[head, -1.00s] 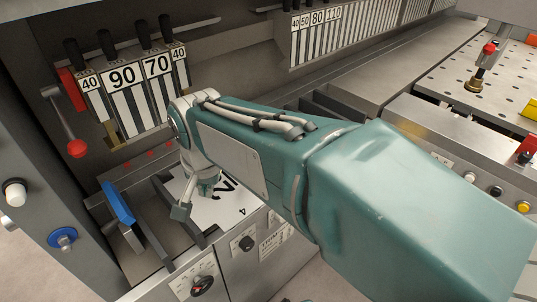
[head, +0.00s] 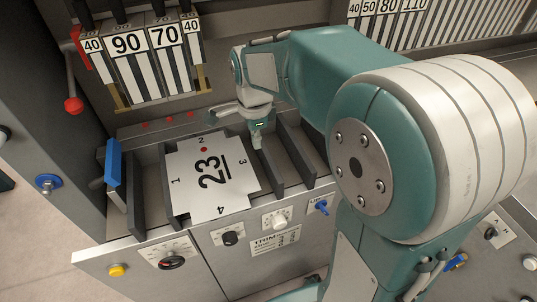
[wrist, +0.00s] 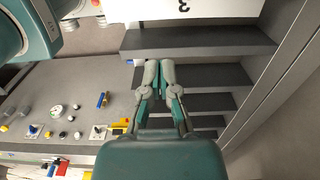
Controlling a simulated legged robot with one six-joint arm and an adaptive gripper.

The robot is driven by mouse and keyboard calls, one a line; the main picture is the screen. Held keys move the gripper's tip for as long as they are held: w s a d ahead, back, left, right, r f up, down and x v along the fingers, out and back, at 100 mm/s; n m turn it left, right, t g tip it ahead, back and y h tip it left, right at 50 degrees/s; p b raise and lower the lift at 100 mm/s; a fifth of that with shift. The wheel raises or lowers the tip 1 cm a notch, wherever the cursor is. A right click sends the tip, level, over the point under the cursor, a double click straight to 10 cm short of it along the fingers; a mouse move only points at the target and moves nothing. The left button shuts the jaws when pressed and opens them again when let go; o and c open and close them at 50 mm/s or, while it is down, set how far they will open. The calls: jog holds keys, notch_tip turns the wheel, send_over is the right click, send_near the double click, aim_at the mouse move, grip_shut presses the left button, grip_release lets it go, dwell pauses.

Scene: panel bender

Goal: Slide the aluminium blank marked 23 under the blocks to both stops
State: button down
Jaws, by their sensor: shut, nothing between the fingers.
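The aluminium blank marked 23 (head: 213,176) lies flat on the machine bed, a white notched plate with edge numbers 1 to 4 and a red dot near its far edge. A corner of it shows at the top of the wrist view (wrist: 182,9). The blocks (head: 143,62), labelled 40, 90, 70 and 40, hang behind its far edge, a little to the left. My gripper (head: 257,143) is shut and empty, pointing down just beyond the blank's right edge; contact cannot be told. In the wrist view, my gripper (wrist: 162,66) is over the dark slats. The stops cannot be made out clearly.
Dark slats (head: 293,150) with gaps between them lie right of the blank. A blue handle (head: 113,162) stands at the left, and a red-knobbed lever (head: 73,104) beside the blocks. The front panel (head: 200,262) carries knobs. More tools (head: 400,25) hang at the upper right.

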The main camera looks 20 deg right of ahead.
aim_at(245, 171)
jog(key=f, duration=0.9)
jog(key=shift+d, duration=0.35)
jog(key=shift+a+f, duration=0.15)
jog(key=shift+f, duration=0.15)
jog(key=shift+a, duration=1.85)
